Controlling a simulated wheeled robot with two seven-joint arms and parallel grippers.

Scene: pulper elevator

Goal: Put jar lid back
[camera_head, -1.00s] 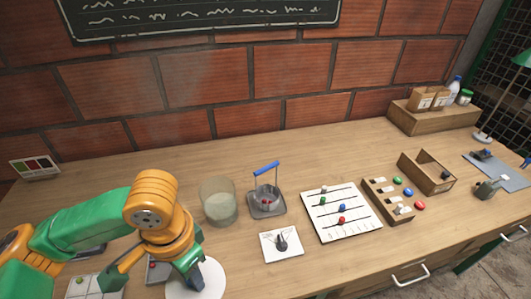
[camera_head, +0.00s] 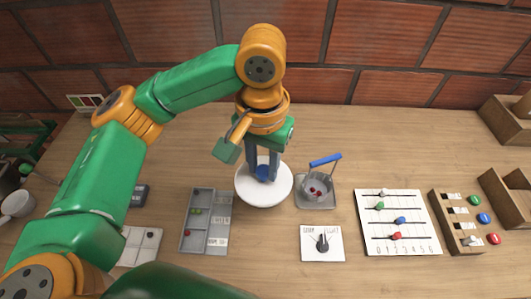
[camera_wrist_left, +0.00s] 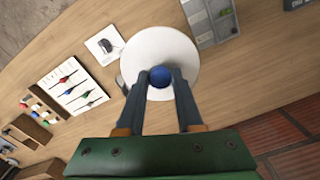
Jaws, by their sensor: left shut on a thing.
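The jar lid (camera_head: 250,192) is a white disc with a blue knob (camera_head: 263,172). My left gripper (camera_head: 263,168) is shut on the knob, with its fingers pointing down. The left wrist view shows the blue knob (camera_wrist_left: 160,76) between the fingertips and the white lid (camera_wrist_left: 150,45) around it. The lid is at the spot left of the caged device where the glass jar stood, and the jar is hidden beneath it. I cannot tell whether the lid touches the jar's rim. My right gripper is not in view.
A metal device with a blue handle (camera_head: 325,160) stands close right of the lid. A dial card (camera_head: 310,250), a slider board (camera_head: 372,220) and a button box (camera_head: 455,215) are further right. A grey divided tray (camera_head: 216,210) is left. Bare wood lies behind the lid.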

